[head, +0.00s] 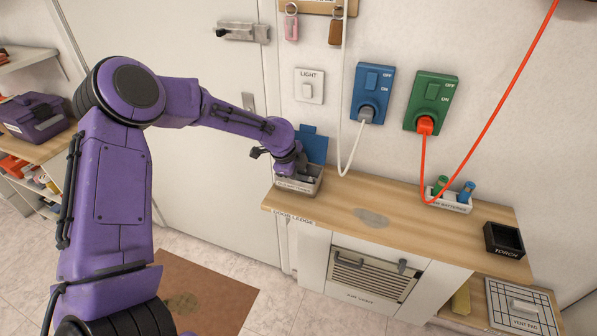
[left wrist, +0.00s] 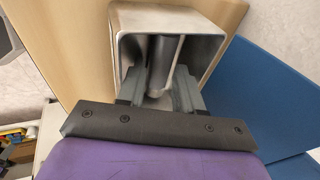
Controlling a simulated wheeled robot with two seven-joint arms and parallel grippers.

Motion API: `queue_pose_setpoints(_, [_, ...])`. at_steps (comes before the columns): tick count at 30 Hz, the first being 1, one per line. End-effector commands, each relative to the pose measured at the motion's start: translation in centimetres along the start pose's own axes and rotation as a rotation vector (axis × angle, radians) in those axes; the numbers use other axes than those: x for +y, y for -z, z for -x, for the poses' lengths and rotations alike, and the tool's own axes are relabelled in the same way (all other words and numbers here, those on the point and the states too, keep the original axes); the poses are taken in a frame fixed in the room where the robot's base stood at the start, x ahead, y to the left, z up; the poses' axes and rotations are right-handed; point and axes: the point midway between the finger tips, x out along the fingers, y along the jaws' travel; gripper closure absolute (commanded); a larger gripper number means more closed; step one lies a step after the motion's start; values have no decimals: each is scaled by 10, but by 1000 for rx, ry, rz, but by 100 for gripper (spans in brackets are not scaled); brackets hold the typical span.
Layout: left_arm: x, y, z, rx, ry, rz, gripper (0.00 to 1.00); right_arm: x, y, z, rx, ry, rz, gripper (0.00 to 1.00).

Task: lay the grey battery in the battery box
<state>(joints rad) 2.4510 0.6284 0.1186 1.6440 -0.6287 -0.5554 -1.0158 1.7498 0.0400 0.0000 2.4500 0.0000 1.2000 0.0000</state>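The battery box (head: 297,186) is an open grey box at the left end of the wooden ledge, with its blue lid (head: 314,143) raised. My left gripper (head: 292,170) points down into the box. In the left wrist view, my left gripper's fingers (left wrist: 160,88) reach inside the walls of the battery box (left wrist: 127,50), on both sides of the grey battery (left wrist: 163,62). The fingers appear closed against it. The battery's lower end is hidden, so I cannot tell whether it rests on the floor of the box. My right gripper is not in view.
A white battery tray (head: 447,204) holds a green and a blue battery. A black torch tray (head: 503,240) stands at the ledge's right end. A white cord and a red cord hang above the ledge (head: 400,205). The ledge's middle is clear except for a grey patch.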

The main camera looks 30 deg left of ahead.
Motion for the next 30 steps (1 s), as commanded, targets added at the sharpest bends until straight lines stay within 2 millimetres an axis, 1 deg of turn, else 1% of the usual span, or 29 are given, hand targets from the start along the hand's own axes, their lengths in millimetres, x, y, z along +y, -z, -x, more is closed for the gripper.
queue_pose_setpoints(1, [1,0,8,-3,-14,0,45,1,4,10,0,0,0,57])
queue_pose_setpoints(18, [-23,11,56,1,-2,-4,45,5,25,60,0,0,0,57])
queue_pose_setpoints(30, [-24,10,56,1,2,-3,45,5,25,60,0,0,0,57])
